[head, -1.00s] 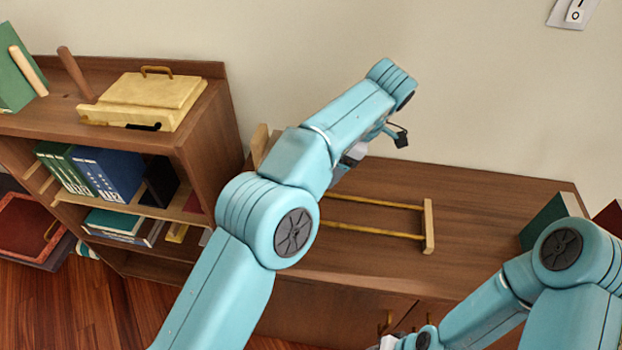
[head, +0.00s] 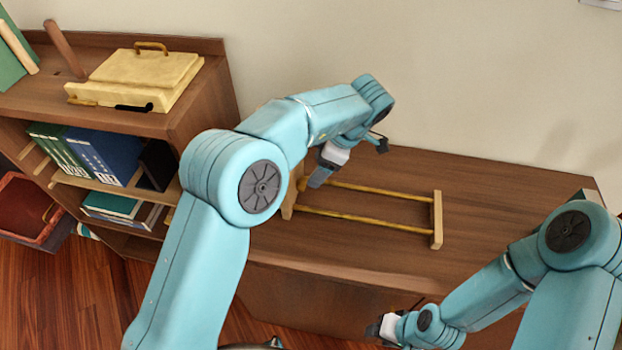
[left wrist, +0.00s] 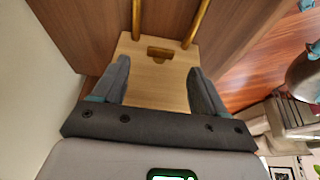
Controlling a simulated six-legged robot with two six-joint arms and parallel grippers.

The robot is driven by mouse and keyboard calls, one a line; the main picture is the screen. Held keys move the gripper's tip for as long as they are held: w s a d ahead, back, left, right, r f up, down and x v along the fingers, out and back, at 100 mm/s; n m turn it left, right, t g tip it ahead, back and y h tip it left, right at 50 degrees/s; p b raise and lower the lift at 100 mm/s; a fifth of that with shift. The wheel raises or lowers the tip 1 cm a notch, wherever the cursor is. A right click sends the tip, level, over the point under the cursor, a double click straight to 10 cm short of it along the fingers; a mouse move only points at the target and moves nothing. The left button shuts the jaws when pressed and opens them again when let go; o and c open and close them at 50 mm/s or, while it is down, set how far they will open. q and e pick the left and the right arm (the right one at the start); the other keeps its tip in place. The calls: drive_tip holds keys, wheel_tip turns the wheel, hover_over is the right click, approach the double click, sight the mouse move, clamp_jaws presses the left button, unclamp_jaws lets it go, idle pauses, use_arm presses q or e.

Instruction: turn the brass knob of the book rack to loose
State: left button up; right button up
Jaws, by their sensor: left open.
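The book rack lies on the low cabinet top, with two brass rods running to a wooden end plate (head: 437,220) on the right. Its left end plate (head: 289,203) is partly hidden by my left arm in the head view.
A bookcase (head: 205,95) on the left holds several books and a yellow box (head: 140,80) on top. The cabinet top (head: 500,190) is clear right of the rack. A wall stands behind.

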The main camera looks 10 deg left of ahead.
sight(305, 185)
use_arm(q)
drive_tip(key=f, duration=0.1)
drive_tip(key=s+a+f, duration=0.1)
drive_tip(key=shift+a+f, duration=0.2)
drive_tip(key=shift+f, duration=0.15)
drive_tip(key=f, duration=0.1)
drive_tip(key=w+f, duration=0.1)
drive_tip(key=shift+a+f, duration=0.3)
drive_tip(key=shift+a, duration=0.1)
drive_tip(key=shift+s+r, duration=0.2)
drive_tip(key=shift+s, duration=0.15)
drive_tip(key=shift+w+f, duration=0.2)
drive_tip(key=shift+w, duration=0.05)
drive_tip(key=c, duration=0.9)
drive_tip(key=shift+r, duration=0.1)
drive_tip(key=shift+c, duration=0.8)
